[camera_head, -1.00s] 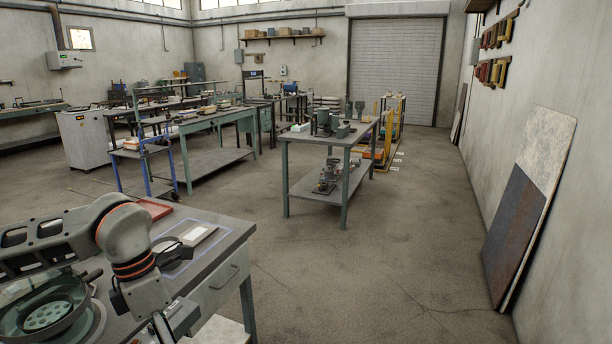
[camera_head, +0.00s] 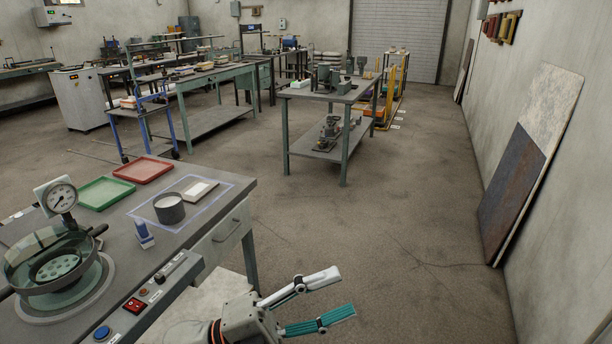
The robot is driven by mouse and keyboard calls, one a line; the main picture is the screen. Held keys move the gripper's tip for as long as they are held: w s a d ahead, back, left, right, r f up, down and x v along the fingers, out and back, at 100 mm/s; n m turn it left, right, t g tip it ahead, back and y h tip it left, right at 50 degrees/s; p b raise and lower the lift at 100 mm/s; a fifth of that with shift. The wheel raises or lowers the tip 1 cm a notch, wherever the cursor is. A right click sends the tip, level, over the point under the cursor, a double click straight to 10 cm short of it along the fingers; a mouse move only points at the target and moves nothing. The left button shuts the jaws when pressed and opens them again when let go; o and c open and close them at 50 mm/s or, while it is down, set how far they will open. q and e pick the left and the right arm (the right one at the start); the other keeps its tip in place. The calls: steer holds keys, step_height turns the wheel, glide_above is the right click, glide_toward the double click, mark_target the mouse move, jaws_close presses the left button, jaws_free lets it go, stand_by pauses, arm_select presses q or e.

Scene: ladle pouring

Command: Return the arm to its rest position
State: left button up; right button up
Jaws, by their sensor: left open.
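My left gripper (camera_head: 345,292) is at the bottom centre, to the right of the near workbench (camera_head: 215,215) and over the floor. Its two fingers, one whitish and one teal, are spread apart with nothing between them. A grey cup (camera_head: 169,210) stands upright on the bench beside a pale rectangular block (camera_head: 199,189), both within a blue-outlined area. A round glass-walled chamber (camera_head: 58,266) with a perforated plate inside sits at the lower left. My right gripper is not in view.
Open floor (camera_head: 370,225) lies to the right. Panels (camera_head: 530,165) lean on the right wall.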

arm_select(q)
steer(key=w+a+f+n+t+y, duration=0.2)
steer(key=a+f+n+t+y, duration=0.45)
steer(key=f+n, duration=0.3)
steer(key=w+a+f+n+t+y, duration=0.3)
steer(key=a+f+n+t+y, duration=0.35)
steer(key=n, duration=0.45)
steer(key=s+a+f+n+g+y, duration=0.2)
steer(key=s+a+f, duration=0.1)
steer(key=f, duration=0.4)
steer(key=s+a+f+n+g+y, duration=0.2)
steer(key=s+a+f+n, duration=0.1)
steer(key=s+f, duration=0.3)
steer(key=s+a+f+n+g+y, duration=0.1)
steer(key=s+a+f+n+g, duration=0.1)
steer(key=s+a+f, duration=0.3)
step_height(320, 180, down, 4)
steer(key=shift+s+f+g+y, duration=0.1)
steer(key=shift+s+g+y, duration=0.05)
steer(key=shift+g+y, duration=0.3)
steer(key=shift+a, duration=0.1)
